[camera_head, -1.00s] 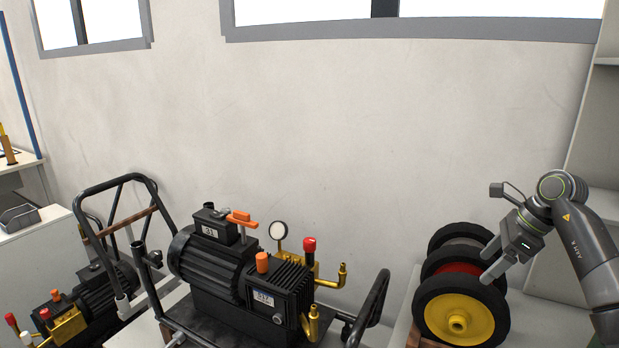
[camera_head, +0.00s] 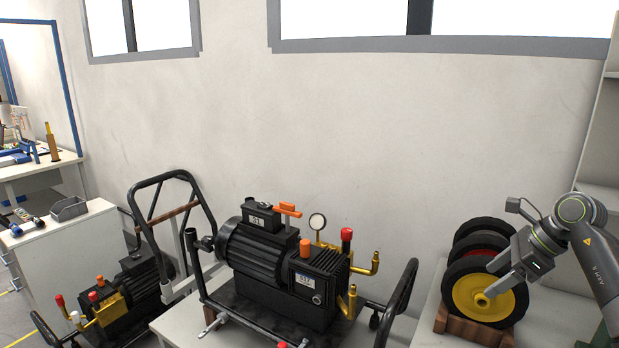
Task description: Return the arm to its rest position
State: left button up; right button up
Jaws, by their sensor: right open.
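My right arm comes in from the right edge in the head view. My right gripper (camera_head: 487,283) is open, its fingers pointing down and left in front of the yellow-hubbed wheel (camera_head: 463,296). The fingers overlap the wheel in the picture, and I cannot tell whether they touch it. No object shows between them. My left gripper is not in view.
Several black wheels (camera_head: 479,229) stand in a row on a brown block (camera_head: 462,327) at the right. A black pump (camera_head: 290,262) with an orange switch sits on a cart in the middle. A smaller pump (camera_head: 118,297) and a white cabinet (camera_head: 66,262) are at the left.

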jog(key=a+m+t+y, duration=0.5)
jog(key=a+t+y, duration=0.3)
jog(key=a, duration=0.6)
jog(key=s+d+f+m+t+h, duration=0.2)
jog(key=s+d+f+m+h, duration=0.3)
jog(key=m, duration=0.7)
jog(key=s+d+f+m+t+h, duration=0.1)
jog(key=s+d+f+m+h, duration=0.25)
jog(key=m+h, duration=0.55)
jog(key=s+d+f+m+t+h, duration=0.25)
jog(key=s+d+m+h, duration=0.2)
jog(key=m, duration=0.95)
jog(key=s+a+f+m+g+y, duration=0.2)
jog(key=s+a+f+m+g, duration=0.15)
jog(key=s+f+g, duration=0.6)
jog(key=s+a+f+m+g+y, duration=0.1)
jog(key=s+a+f+m+g, duration=0.35)
jog(key=s, duration=0.95)
notch_tip(320, 180, down, 27)
jog(key=s+d, duration=0.1)
jog(key=d, duration=0.2)
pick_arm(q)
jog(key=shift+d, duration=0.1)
pick_arm(e)
jog(key=s+a+f+g+y, duration=0.1)
jog(key=s+f, duration=1.4)
jog(key=shift+a+f+g, duration=0.25)
jog(key=shift+a+g, duration=0.1)
